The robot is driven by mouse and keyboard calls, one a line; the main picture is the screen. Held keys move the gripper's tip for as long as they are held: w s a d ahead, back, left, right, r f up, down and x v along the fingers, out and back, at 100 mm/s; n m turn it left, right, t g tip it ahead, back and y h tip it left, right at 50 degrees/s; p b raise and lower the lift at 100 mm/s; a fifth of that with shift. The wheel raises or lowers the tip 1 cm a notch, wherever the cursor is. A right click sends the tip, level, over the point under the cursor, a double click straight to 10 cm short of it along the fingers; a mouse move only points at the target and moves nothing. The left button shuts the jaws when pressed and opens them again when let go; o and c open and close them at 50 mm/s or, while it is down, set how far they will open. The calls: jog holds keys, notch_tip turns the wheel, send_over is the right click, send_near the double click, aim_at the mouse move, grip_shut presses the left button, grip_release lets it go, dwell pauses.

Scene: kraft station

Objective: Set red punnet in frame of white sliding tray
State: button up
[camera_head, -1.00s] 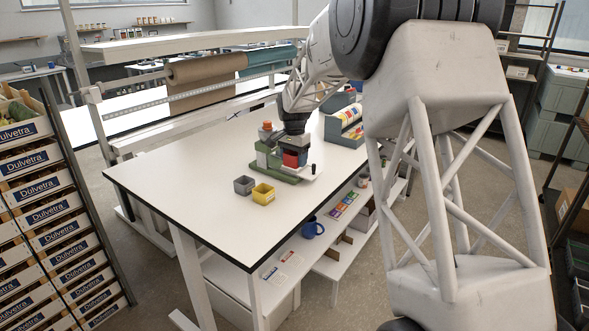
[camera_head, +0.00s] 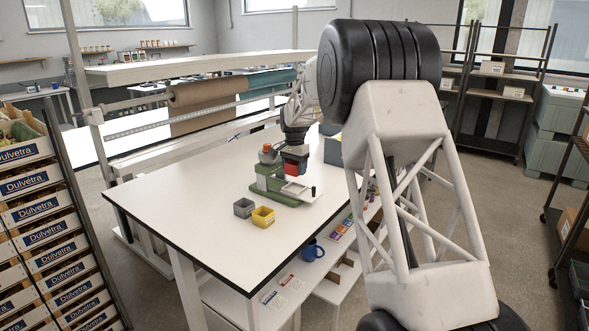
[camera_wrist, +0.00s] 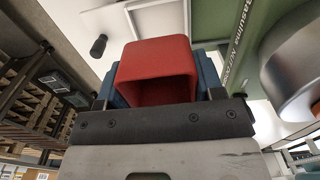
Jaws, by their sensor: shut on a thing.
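The red punnet (camera_head: 292,168) is held in my gripper (camera_head: 294,160), over the green station on the table. In the wrist view the red punnet (camera_wrist: 155,60) sits between the blue fingers of my gripper (camera_wrist: 160,88), its open mouth facing the camera. The white sliding tray (camera_head: 299,191) projects from the right side of the green station (camera_head: 268,184) and has a dark knob at its end. In the wrist view the tray's white frame (camera_wrist: 161,17) lies beyond the punnet, partly hidden by it. The punnet appears above the tray and apart from it.
The station's upright with an orange top (camera_head: 267,148) stands close beside my gripper. A blue mug (camera_head: 313,250) is on the lower shelf. The table's near left is clear.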

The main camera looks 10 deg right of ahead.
aim_at(295, 190)
jog(key=shift+f, duration=0.25)
jog(key=shift+f, duration=2.5)
jog(key=shift+f, duration=0.3)
